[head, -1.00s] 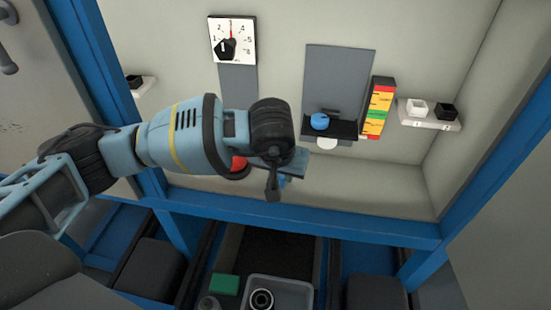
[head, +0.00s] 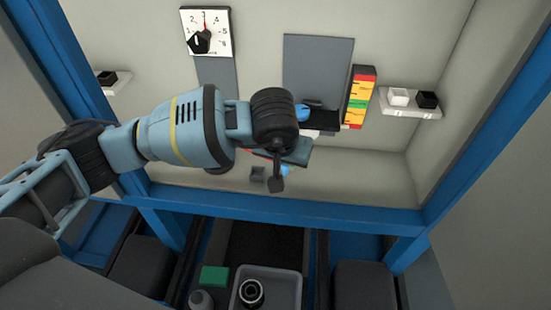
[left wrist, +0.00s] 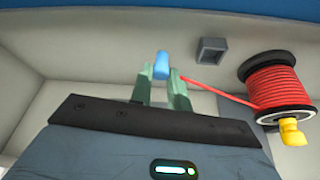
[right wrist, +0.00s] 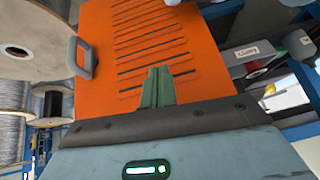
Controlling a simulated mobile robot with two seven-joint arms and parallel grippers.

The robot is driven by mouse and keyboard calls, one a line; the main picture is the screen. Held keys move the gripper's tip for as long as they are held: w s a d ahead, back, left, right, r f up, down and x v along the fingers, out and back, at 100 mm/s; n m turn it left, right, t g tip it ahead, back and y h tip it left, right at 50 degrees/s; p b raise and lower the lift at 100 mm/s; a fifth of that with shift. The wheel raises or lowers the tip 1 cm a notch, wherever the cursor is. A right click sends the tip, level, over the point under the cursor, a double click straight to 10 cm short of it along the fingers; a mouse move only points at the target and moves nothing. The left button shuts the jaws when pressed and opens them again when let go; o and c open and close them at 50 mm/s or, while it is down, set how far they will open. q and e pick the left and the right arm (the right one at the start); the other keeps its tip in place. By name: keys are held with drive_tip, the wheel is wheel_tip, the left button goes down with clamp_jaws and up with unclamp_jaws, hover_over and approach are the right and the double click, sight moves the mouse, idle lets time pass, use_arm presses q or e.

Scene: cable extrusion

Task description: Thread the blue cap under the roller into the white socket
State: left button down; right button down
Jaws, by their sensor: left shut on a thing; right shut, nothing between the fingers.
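My left gripper (left wrist: 163,82) is shut on the blue cap (left wrist: 161,65), which stands up between its green fingers. A red cable (left wrist: 215,90) runs from beside the fingers to a spool. In the head view the blue cap (head: 284,169) is just below my left wrist. A round blue piece (head: 302,112), perhaps the roller, sits at the black shelf (head: 322,120) on the back wall, partly behind my wrist. I cannot make out the white socket with certainty; a pale piece (head: 309,134) shows below the shelf. My right gripper (right wrist: 155,80) is shut and empty, facing an orange panel.
A red spool (left wrist: 278,88) stands beside the left gripper. A small grey square holder (left wrist: 212,50) is near the cap. A white button box (head: 398,97) and a coloured scale (head: 360,98) are on the right. A blue frame beam (head: 300,211) crosses in front. A grey tray (head: 285,290) is below.

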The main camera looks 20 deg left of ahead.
use_arm(q)
drive_tip(key=d, duration=0.2)
drive_tip(key=w+d, duration=0.1)
drive_tip(key=d, duration=0.2)
drive_tip(key=d+b, duration=0.1)
drive_tip(key=d, duration=0.2)
drive_tip(key=shift+w, duration=0.3)
drive_tip(key=shift+w+d+b, duration=0.25)
drive_tip(key=shift+d+b, duration=0.1)
drive_tip(key=shift+d, duration=0.75)
drive_tip(key=shift+w+d+b, duration=0.2)
drive_tip(key=shift+d+b, duration=0.15)
drive_tip(key=shift+d, duration=0.75)
use_arm(e)
drive_tip(key=shift+w+f, duration=0.1)
drive_tip(key=shift+f, duration=0.9)
drive_tip(key=shift+s, duration=0.2)
